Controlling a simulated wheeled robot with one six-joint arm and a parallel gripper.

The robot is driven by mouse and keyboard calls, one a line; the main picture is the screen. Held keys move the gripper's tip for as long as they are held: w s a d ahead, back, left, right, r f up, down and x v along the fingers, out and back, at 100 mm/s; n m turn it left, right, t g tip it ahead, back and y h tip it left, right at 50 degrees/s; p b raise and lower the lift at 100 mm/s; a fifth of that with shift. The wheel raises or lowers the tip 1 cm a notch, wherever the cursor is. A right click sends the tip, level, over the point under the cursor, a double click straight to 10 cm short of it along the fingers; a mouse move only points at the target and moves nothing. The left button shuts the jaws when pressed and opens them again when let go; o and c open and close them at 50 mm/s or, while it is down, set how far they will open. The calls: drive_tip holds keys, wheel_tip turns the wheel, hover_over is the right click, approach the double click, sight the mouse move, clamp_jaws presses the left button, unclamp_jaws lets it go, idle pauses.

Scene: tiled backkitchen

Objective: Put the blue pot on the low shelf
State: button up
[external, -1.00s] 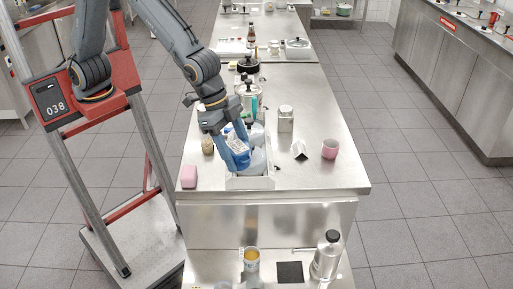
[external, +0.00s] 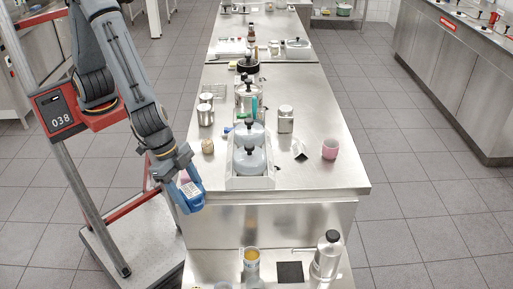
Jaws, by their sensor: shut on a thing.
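My gripper (external: 184,180) is at the left front corner of the steel bench, pointing down and tilted. It is shut on the blue pot (external: 194,203), a blue thing with a white printed label, held out by the bench's left edge. The fingertips are hard to make out against it. A low steel shelf (external: 218,264) runs along the front of the bench, below its top. It lies lower and to the right of my gripper.
The low shelf holds a yellow-topped can (external: 251,258), a black square (external: 290,272) and a clear bottle (external: 327,257). On the bench top stand a white tray (external: 250,184) with black-knobbed vessels, jars and a pink cup (external: 330,149). Floor is clear at right.

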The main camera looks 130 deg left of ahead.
sight(190, 196)
wheel_tip(190, 196, up, 4)
drive_tip(key=shift+r, duration=0.2)
drive_tip(key=n+b, duration=0.1)
drive_tip(key=b, duration=0.1)
drive_tip(key=shift+w+d+f+y+b, duration=0.3)
drive_tip(key=shift+w+f, duration=0.1)
drive_tip(key=n+b, duration=0.2)
drive_tip(key=b, duration=0.1)
drive_tip(key=w+d+n+y+b, duration=0.1)
drive_tip(key=b, duration=0.1)
drive_tip(key=shift+d+f+n+g, duration=0.1)
drive_tip(key=shift+f+n+g, duration=0.2)
drive_tip(key=shift+f+n, duration=0.1)
drive_tip(key=n+b, duration=0.1)
drive_tip(key=b, duration=0.1)
drive_tip(key=d+n+g+y+b, duration=0.1)
drive_tip(key=n+b, duration=0.1)
drive_tip(key=shift+r+b, duration=0.2)
drive_tip(key=shift+b, duration=0.15)
drive_tip(key=n+b, duration=0.1)
drive_tip(key=n+g+b, duration=0.1)
drive_tip(key=b, duration=0.1)
drive_tip(key=shift+s+d+r+n+y, duration=0.15)
drive_tip(key=shift+d+r+n+y, duration=0.15)
drive_tip(key=shift+d+r+n, duration=0.1)
wheel_tip(190, 196, down, 32)
drive_tip(key=shift+s+r+b, duration=0.15)
drive_tip(key=shift+r+b, duration=0.05)
drive_tip(key=shift+b, duration=0.15)
drive_tip(key=shift+f, duration=0.2)
